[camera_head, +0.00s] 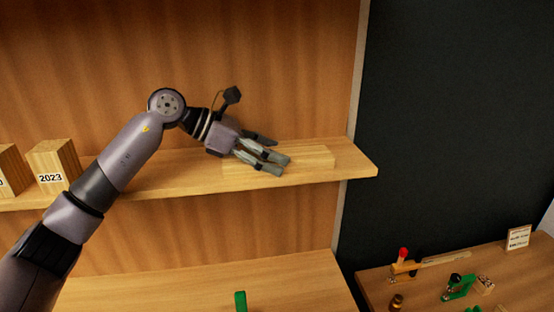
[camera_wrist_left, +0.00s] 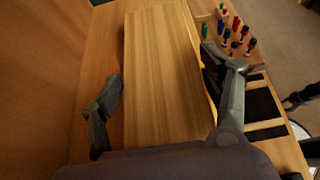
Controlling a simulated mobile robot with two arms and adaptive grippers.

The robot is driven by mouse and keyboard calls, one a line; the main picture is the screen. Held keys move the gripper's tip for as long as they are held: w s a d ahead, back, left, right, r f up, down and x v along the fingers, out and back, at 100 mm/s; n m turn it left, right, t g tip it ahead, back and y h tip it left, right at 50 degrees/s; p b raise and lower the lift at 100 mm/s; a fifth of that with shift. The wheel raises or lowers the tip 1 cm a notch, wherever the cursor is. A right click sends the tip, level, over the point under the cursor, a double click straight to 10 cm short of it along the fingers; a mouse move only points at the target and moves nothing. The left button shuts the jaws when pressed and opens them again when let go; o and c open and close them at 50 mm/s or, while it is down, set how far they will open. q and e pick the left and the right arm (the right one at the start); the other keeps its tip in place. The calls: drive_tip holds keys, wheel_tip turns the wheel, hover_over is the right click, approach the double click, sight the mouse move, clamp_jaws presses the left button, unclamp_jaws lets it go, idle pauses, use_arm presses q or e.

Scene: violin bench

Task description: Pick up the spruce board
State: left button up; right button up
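The spruce board (camera_head: 318,156) is a pale, flat wooden block lying on the upper shelf near its right end. It also shows in the left wrist view (camera_wrist_left: 165,75), long and lengthwise between my fingers. My left gripper (camera_head: 275,157) is at the board's left part and hides some of it. In the left wrist view the gripper (camera_wrist_left: 162,85) has its fingers spread, one on each side of the board. A gap shows between the left finger and the board; whether the right finger touches it I cannot tell.
The shelf (camera_head: 185,181) has a wooden back panel close behind the gripper. A block marked 2023 (camera_head: 54,165) stands on its left part. Below are a bench (camera_head: 200,286) with a green item (camera_head: 240,300) and, at right, a table with tools (camera_head: 460,285).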

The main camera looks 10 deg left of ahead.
use_arm(q)
drive_tip(key=c, duration=0.8)
drive_tip(key=shift+r, duration=0.1)
drive_tip(key=shift+c, duration=0.3)
drive_tip(key=shift+r, duration=0.1)
wheel_tip(320, 180, up, 10)
drive_tip(key=b, duration=0.2)
drive_tip(key=shift+b, duration=0.3)
